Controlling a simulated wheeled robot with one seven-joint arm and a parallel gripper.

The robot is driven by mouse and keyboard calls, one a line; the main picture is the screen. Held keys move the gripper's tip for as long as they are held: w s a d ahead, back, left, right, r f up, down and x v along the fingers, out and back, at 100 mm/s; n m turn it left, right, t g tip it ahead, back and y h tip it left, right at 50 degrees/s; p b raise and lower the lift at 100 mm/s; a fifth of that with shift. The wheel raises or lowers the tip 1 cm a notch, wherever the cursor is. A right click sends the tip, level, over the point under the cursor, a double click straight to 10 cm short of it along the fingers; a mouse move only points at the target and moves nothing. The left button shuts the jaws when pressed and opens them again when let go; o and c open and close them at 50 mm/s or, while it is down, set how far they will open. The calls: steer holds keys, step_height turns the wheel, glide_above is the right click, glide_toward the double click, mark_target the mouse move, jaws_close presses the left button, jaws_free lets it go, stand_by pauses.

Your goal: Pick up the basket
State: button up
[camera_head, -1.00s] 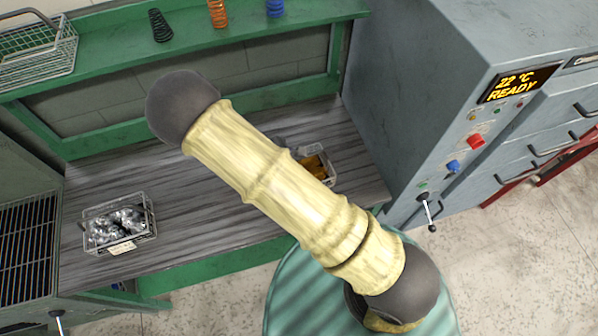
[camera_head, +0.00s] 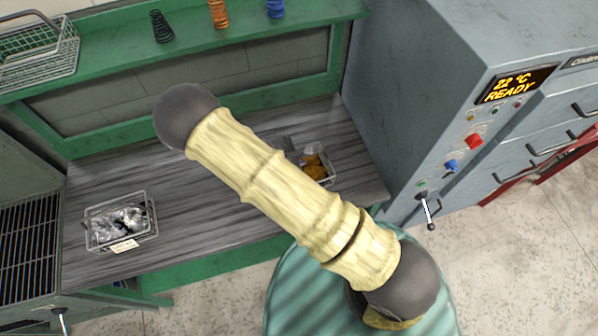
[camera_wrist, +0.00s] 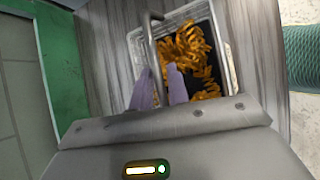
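A small wire basket (camera_wrist: 133,45) with orange-brown coiled pieces (camera_wrist: 190,55) fills the upper middle of the wrist view, its handle bar (camera_wrist: 151,40) running up along the left side. In the head view this basket (camera_head: 330,176) stands on the bench, partly hidden by my arm. My gripper (camera_wrist: 160,72) is at the basket's near left; its two fingers are apart, with the handle bar running down between them. Whether they touch the bar is unclear. The head view hides the gripper behind my arm.
Another wire basket (camera_head: 151,232) with silvery contents stands on the bench's left, and an empty-looking one (camera_head: 72,55) on the green shelf (camera_head: 120,72). The grey machine cabinet (camera_head: 400,90) closes off the bench's right. Bench between the baskets is clear.

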jaws_close()
stand_by(1.0)
steer(key=shift+r, duration=0.15)
step_height(320, 180, up, 10)
steer(key=shift+f+b, duration=0.1)
steer(key=shift+b, duration=0.55)
stand_by(0.8)
